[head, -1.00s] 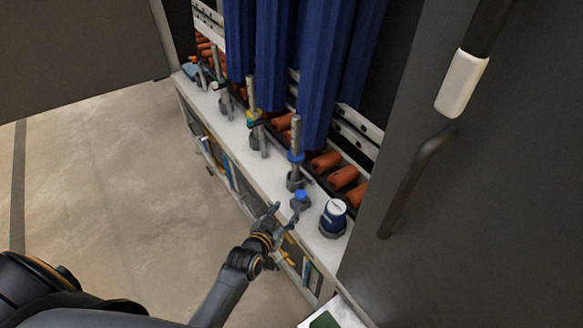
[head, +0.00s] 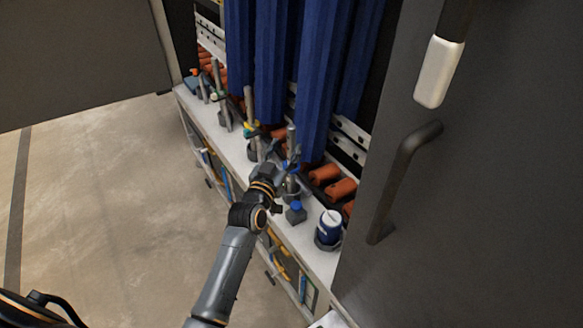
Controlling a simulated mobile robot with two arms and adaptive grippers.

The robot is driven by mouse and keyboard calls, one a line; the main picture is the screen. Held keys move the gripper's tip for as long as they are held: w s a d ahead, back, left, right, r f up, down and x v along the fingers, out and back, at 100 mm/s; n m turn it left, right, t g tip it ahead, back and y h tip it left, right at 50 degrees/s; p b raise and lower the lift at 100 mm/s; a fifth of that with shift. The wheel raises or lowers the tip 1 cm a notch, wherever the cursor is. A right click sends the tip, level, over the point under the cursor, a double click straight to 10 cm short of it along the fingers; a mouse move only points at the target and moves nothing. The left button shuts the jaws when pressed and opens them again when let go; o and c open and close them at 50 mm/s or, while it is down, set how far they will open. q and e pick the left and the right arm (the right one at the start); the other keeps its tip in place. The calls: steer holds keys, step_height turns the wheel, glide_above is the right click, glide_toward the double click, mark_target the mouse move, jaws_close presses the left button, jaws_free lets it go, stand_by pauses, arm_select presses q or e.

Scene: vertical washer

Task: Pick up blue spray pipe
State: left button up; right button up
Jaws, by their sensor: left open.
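The blue spray pipe (head: 291,136) is a grey upright tube with a blue band, standing on the white ledge in front of the blue curtain strips. My left gripper (head: 287,164) is open, with its fingers at the pipe's blue band and partly covering it. I cannot tell whether the fingers touch the pipe. The pipe's lower part is partly hidden by the gripper. My right gripper is not in view.
A small blue-topped grey fitting (head: 296,212) and a blue and white container (head: 328,230) stand on the ledge (head: 306,243) nearby. A yellow-banded pipe (head: 249,105) and a green-banded pipe (head: 217,78) stand farther left. A dark door with a handle (head: 404,170) bounds the right.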

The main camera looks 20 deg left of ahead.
mark_target(290, 141)
arm_select(q)
steer(key=shift+w+d, duration=0.1)
steer(key=shift+w, duration=2.6)
steer(key=shift+c, duration=0.2)
jaws_close()
